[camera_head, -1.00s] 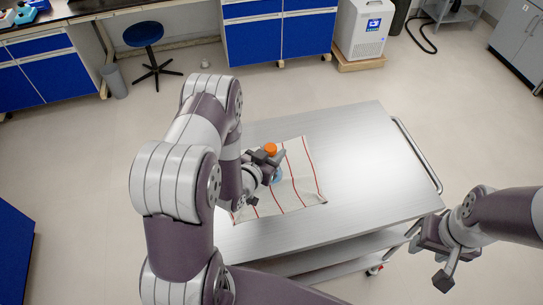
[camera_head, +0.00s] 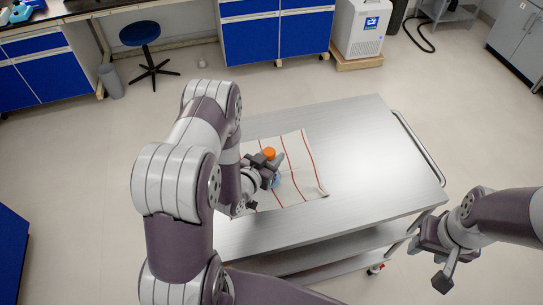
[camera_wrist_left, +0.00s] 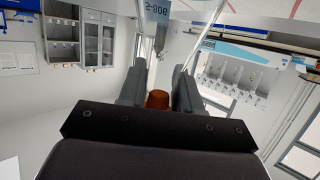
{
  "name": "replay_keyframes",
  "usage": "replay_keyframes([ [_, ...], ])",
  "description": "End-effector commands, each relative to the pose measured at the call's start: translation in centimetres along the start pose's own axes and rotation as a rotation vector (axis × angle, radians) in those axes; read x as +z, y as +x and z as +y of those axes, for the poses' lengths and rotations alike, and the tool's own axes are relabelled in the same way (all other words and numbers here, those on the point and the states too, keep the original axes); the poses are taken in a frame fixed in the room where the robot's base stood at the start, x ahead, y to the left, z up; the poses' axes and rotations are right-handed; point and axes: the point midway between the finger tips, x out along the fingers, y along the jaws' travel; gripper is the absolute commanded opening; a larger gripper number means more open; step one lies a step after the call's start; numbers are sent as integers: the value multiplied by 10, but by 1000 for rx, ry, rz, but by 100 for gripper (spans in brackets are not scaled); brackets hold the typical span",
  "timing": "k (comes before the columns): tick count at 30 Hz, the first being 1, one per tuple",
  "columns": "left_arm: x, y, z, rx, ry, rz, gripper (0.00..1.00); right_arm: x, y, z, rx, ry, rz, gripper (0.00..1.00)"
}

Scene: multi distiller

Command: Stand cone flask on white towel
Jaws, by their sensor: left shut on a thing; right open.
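The cone flask has an orange cap (camera_head: 269,153) and a bluish glass body (camera_head: 276,181), mostly hidden by my left gripper. My left gripper (camera_head: 273,164) is shut on the flask near its neck, over the white towel. In the left wrist view the orange cap (camera_wrist_left: 158,99) sits between the two fingers. The white towel (camera_head: 303,180) with red stripes lies on the left part of the metal cart top. The flask looks upright at the towel; I cannot tell whether its base touches the cloth. My right gripper (camera_head: 442,269) is open and empty, right of the cart.
The metal cart (camera_head: 365,150) has a bare top to the right of the towel and a rail (camera_head: 418,150) on its right side. A blue stool (camera_head: 142,34), a grey bin (camera_head: 111,80) and blue cabinets stand behind on the floor.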

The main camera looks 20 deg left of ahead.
Motion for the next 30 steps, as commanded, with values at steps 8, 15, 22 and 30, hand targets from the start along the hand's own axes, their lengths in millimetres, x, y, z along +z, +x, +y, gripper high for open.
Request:
replay_keyframes([
  [8, 6, 2, 0, 0, 0, 1, 0, 1, 6, 0, 0, 0, 0, 47],
  [15, 11, 3, 0, 0, 0, -1, 0, 1, 10, 0, 0, 0, 0, 47],
  [22, 19, 4, 1, 1, -3, -10, 0, 2, 15, 0, 0, 0, 0, 47],
  [30, 16, 4, 0, 1, -1, -5, 63, 2, 13, 0, 0, 0, 0, 47],
])
